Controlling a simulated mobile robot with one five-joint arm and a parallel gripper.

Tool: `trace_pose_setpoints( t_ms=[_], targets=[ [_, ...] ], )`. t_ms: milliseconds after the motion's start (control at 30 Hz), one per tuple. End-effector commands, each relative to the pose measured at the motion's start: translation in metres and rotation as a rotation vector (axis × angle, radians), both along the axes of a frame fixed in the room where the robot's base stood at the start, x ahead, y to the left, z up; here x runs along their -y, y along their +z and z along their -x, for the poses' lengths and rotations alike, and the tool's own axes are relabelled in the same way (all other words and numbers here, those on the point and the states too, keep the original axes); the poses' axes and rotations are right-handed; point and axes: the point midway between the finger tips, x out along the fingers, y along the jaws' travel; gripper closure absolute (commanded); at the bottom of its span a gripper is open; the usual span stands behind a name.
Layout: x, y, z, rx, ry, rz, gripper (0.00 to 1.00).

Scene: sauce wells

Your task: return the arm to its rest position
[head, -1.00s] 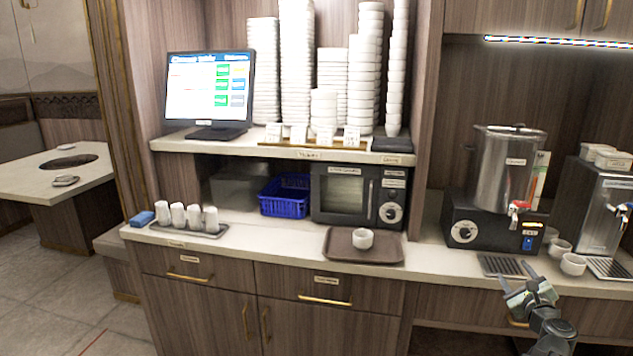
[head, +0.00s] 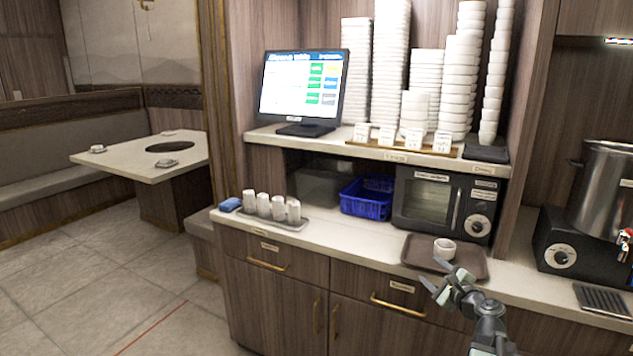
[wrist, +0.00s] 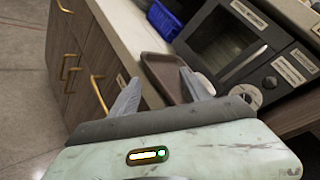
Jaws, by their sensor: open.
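My gripper (head: 447,280) is at the lower right of the head view, in front of the counter edge and just left of and below the white cup. Its two fingers are spread and nothing is between them. In the wrist view my gripper (wrist: 160,90) also shows open fingers, with the drawer fronts and counter edge behind them. The arm is extended forward over the front of the cabinet. The brown tray (head: 479,263) lies on the counter with a small white cup (head: 444,248) on it. In the wrist view the cup is mostly hidden behind the right finger.
The counter (head: 335,242) carries a grey tray of white cups (head: 264,206), a blue basket (head: 366,198) and a microwave (head: 425,204). A steel urn (head: 605,190) stands at the right. Gold drawer handles (head: 398,306) stick out below. Open floor (head: 100,270) lies to the left.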

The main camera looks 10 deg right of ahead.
Motion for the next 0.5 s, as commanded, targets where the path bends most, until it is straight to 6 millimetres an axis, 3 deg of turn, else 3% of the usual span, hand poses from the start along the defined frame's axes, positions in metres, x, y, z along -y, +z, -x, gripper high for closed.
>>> trace_pose_setpoints(
  t_ms=[33, 133, 300, 400, 500],
  targets=[
    [-0.045, -0.008, -0.013, -0.030, 0.086, 0.049, 0.45],
    [-0.130, -0.029, -0.028, -0.096, 0.264, 0.180, 0.45],
    [-0.263, -0.074, -0.020, -0.206, 0.600, 0.469, 0.45],
    [-0.321, -0.103, 0.001, -0.267, 0.796, 0.657, 0.45],
    [-0.361, -0.132, 0.029, -0.332, 0.996, 0.862, 0.45]
  ],
)
